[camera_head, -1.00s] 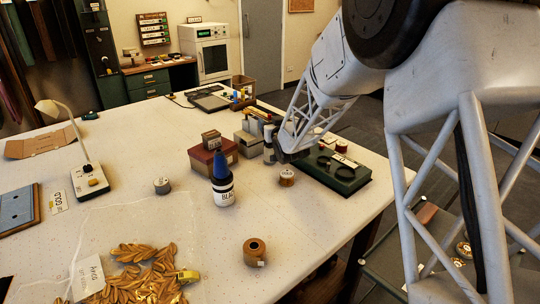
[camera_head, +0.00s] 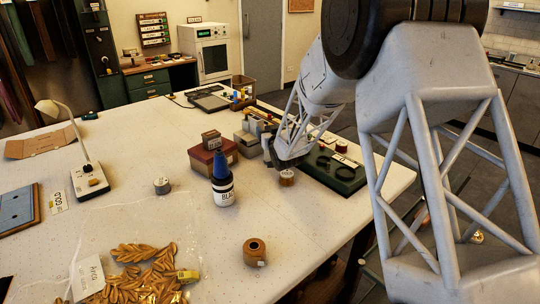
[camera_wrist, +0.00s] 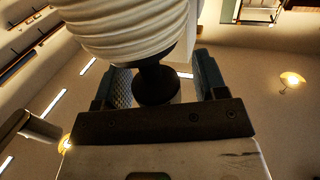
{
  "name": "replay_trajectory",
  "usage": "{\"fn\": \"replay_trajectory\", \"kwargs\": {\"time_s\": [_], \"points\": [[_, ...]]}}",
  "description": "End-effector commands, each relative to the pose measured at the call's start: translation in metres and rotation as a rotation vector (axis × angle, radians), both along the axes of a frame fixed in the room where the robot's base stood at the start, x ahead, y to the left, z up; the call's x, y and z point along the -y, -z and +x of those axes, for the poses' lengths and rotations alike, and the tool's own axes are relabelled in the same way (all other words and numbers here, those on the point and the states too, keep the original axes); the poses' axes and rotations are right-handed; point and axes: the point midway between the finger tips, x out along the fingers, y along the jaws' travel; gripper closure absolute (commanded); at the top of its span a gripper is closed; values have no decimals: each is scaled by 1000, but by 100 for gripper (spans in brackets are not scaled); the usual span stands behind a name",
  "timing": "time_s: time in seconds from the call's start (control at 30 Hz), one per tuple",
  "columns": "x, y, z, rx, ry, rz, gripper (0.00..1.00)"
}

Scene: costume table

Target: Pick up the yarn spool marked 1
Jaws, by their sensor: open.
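A small brown spool with a pale top (camera_head: 287,177) stands on the white table near its right edge, just in front of the dark green tray. Any number on it is too small to read, so I cannot tell if it is the one marked 1. A grey spool (camera_head: 161,186) stands farther left. My gripper (camera_head: 281,162) is low over the table, just behind the brown spool, its fingers partly hidden. In the wrist view my gripper (camera_wrist: 165,82) has its fingers apart. A pale ribbed body (camera_wrist: 130,28) on a dark stem fills the top middle; I cannot tell what it is.
A bottle with a blue cap (camera_head: 222,185) stands left of the brown spool. Boxes (camera_head: 206,157) are behind it. The dark green tray (camera_head: 345,180) lies close on the right. A brown tape roll (camera_head: 254,252) is near the front.

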Motion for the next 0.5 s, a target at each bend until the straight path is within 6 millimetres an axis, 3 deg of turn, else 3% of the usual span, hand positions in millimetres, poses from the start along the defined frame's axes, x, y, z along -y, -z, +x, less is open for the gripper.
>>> {"fn": "replay_trajectory", "kwargs": {"time_s": [0.43, 0.5], "points": [[0, 0, 0, 0, 0, 0, 34], [0, 0, 0, 0, 0, 0, 45]]}}
